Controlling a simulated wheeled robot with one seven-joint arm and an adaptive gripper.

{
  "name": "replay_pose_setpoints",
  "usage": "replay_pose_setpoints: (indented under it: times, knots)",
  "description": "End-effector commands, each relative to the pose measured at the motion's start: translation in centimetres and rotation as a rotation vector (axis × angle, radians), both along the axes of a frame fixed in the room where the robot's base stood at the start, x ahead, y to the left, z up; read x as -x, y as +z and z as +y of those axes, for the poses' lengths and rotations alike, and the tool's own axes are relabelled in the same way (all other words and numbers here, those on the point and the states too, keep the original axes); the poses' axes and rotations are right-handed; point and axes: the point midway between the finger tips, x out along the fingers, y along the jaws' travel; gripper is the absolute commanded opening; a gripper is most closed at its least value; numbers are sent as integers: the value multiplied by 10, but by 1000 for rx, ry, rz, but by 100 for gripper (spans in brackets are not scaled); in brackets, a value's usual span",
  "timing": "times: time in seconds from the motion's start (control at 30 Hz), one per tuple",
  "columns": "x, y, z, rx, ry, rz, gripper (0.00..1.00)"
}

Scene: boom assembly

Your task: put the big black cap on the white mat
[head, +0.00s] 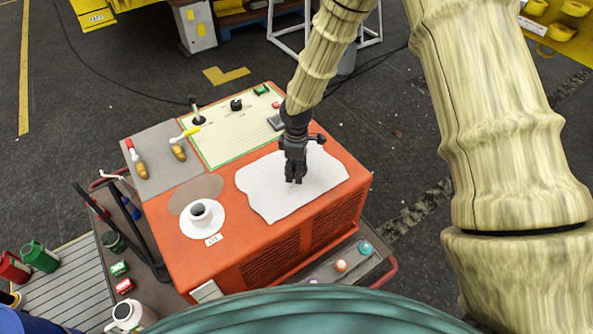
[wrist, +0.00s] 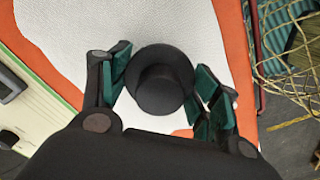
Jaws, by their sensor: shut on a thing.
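The big black cap (wrist: 162,80) is round with a wide brim and sits between the two fingers of my gripper (wrist: 166,88) in the wrist view. My gripper is shut on it. In the head view my gripper (head: 294,178) points down over the middle of the white mat (head: 268,198), an irregular white sheet on top of the orange box. The cap cannot be told apart from the dark fingers there. In the wrist view the mat (wrist: 65,35) lies behind the cap. Whether the cap touches the mat or hangs above it, I cannot tell.
Bare mat shows around my gripper.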

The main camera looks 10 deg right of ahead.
Motion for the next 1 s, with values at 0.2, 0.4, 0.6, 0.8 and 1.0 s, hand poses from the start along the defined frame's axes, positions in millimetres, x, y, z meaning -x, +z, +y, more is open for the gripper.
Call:
replay_pose_setpoints:
  times: [0.2,0.4,0.6,0.8,1.0]
  knots:
    - [-2,-5,-1,1,0,1,35]
    - [-2,-24,-1,1,1,2,35]
    - [-2,-35,-1,0,0,0,35]
    - [-2,-36,-1,0,0,0,35]
    - [-2,-38,-1,0,1,0,72]
